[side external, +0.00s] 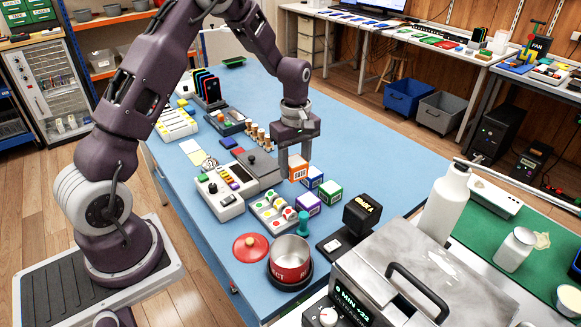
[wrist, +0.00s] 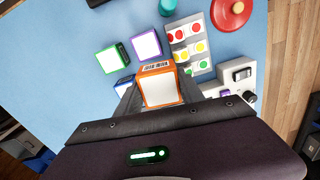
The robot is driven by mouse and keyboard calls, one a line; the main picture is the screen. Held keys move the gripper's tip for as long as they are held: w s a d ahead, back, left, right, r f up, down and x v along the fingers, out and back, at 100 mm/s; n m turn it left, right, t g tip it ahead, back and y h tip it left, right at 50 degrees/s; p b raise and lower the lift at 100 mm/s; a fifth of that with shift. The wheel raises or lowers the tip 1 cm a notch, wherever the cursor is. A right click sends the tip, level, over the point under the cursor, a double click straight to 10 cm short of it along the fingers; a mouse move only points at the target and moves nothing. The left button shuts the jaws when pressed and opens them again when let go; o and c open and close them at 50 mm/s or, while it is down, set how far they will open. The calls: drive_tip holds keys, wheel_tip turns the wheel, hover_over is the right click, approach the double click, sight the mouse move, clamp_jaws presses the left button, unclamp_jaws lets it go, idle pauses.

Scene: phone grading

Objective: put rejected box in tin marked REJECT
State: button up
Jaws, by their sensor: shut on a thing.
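My gripper (side external: 294,168) is shut on an orange-sided box with a white top (side external: 299,168). In the wrist view the orange box (wrist: 161,86) sits between the two fingers (wrist: 158,92). Whether it is clear of the table is hard to tell. A blue box (side external: 313,178), a green box (side external: 330,193) and a purple box (side external: 308,205) stand close by on the table. A red tin (side external: 290,271) with partly visible lettering stands open near the front edge. Its red lid (side external: 250,247) lies beside it on the left.
A teal-handled stamp (side external: 303,224) stands behind the tin. A black display cube (side external: 361,214) and a metal machine (side external: 390,275) are at right.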

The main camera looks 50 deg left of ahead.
drive_tip(key=s+d+r+m, duration=0.2)
drive_tip(key=s+d+m, duration=0.2)
drive_tip(key=s+d, duration=0.5)
drive_tip(key=m, duration=0.4)
approach(290, 238)
drive_tip(key=s+d+f, duration=0.2)
drive_tip(key=s+d, duration=0.1)
drive_tip(key=shift+w+f, duration=0.15)
drive_tip(key=shift+f, duration=0.55)
drive_tip(key=shift+w+f, duration=0.15)
drive_tip(key=shift+f, duration=0.55)
drive_tip(key=shift+f, duration=0.1)
drive_tip(key=o, duration=1.5)
drive_tip(key=shift+c, duration=0.2)
drive_tip(key=shift+r, duration=2.55)
